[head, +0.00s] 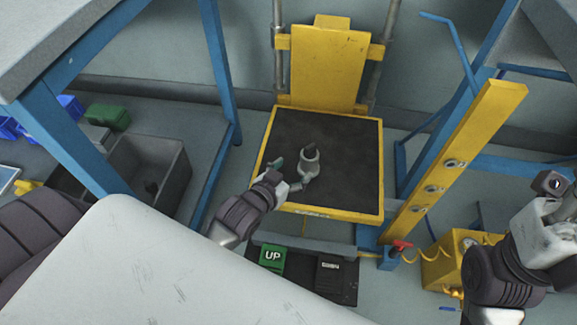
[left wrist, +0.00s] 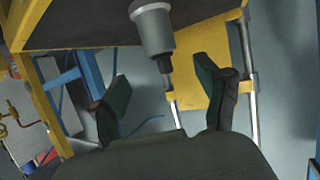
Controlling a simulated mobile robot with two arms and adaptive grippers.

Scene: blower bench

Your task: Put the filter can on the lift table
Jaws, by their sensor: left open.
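The filter can (head: 311,163) is a small grey cylinder with a dark narrow stem on top. It appears to stand upright on the black mat of the lift table (head: 347,165), which has a yellow frame. My left gripper (head: 292,157) is over the mat, open, with one green fingertip visible left of the can.
A yellow post (head: 455,160) stands right of the lift table, with a red valve (head: 400,245) near its foot. A green UP pedal (head: 272,257) lies in front. A blue-legged bench (head: 70,150) and grey bin (head: 150,175) are at left. The mat around the can is clear.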

